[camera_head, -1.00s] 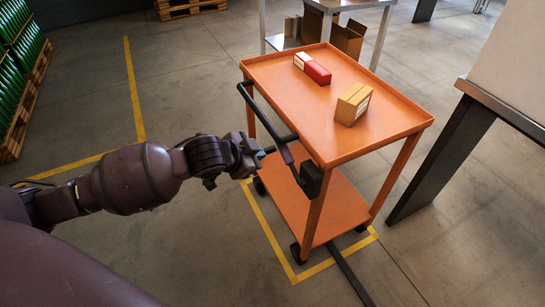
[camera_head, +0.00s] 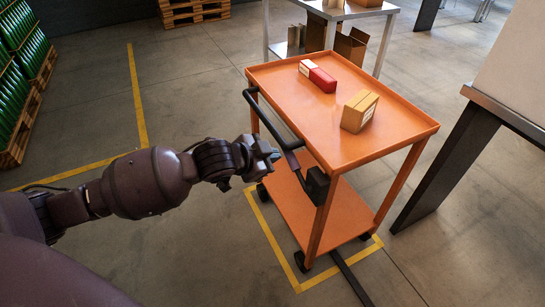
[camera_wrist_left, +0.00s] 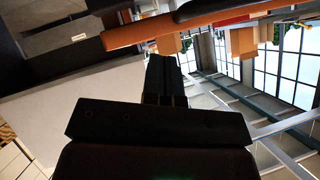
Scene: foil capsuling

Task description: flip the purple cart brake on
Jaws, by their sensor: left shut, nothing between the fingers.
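The orange cart (camera_head: 345,103) stands at the centre right of the head view. A black push handle (camera_head: 270,118) runs along its left side, and a black box (camera_head: 317,186) sits at its near corner post. My right gripper is not in view.
A red and white box (camera_head: 318,76) and a cardboard box (camera_head: 359,111) lie on the cart's top. A table with a dark leg (camera_head: 445,165) stands to the right. A metal table (camera_head: 350,12) is behind.

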